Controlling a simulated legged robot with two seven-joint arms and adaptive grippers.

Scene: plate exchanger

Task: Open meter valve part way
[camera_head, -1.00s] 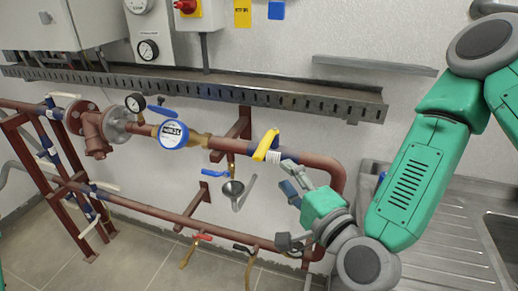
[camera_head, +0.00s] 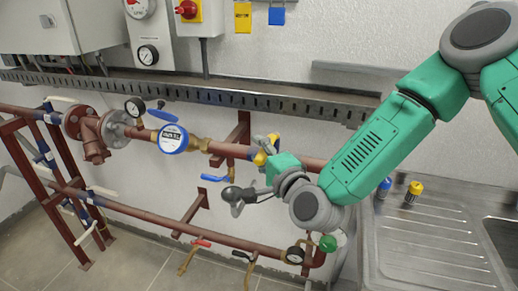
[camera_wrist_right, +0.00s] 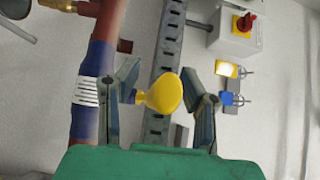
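The yellow valve handle (camera_head: 260,158) sits on the red-brown pipe right of the blue-rimmed round meter (camera_head: 172,138). In the right wrist view, the yellow handle (camera_wrist_right: 163,95) stands between the two fingers of my right gripper (camera_wrist_right: 159,80), nearer the right finger. Gaps show on both sides, so the fingers are open around it. In the head view, my right gripper (camera_head: 250,168) covers part of the handle and the pipe beside it. My left gripper is out of view.
A slotted metal tray (camera_head: 230,97) runs along the wall above the pipe. A blue lever (camera_head: 214,178) hangs below the pipe. A lower pipe has a red lever (camera_head: 201,243).

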